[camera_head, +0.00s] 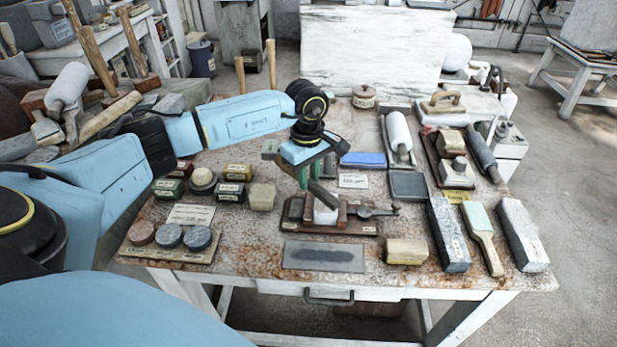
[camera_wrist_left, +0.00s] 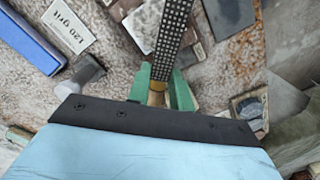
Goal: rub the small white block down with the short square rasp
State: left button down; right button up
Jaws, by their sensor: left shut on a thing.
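My left gripper (camera_head: 315,174) is over the middle of the bench, its green fingers shut on the short square rasp (camera_head: 324,194). In the left wrist view the rasp (camera_wrist_left: 172,38) shows a dark toothed face and a bit of pale wooden handle between the fingers (camera_wrist_left: 161,92). The small white block (camera_head: 325,214) sits in a brown wooden clamp (camera_head: 358,227) with a metal handle at its right. The rasp slants down to the right, its far end over the block; I cannot tell whether they touch. The block (camera_wrist_left: 147,27) also shows beside the rasp in the wrist view. My right gripper is out of view.
A dark grey plate (camera_head: 323,256) lies in front of the clamp, with a tan block (camera_head: 406,251) to its right. A blue stone (camera_head: 363,159) and a label card (camera_head: 353,181) lie behind. Several small blocks crowd the left; long stones and a brush (camera_head: 483,236) fill the right.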

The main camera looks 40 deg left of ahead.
pick_arm(q)
jog(key=shift+r, duration=0.2)
jog(key=shift+r+p, duration=1.2)
jog(key=shift+r, duration=0.85)
jog(key=shift+f, duration=0.1)
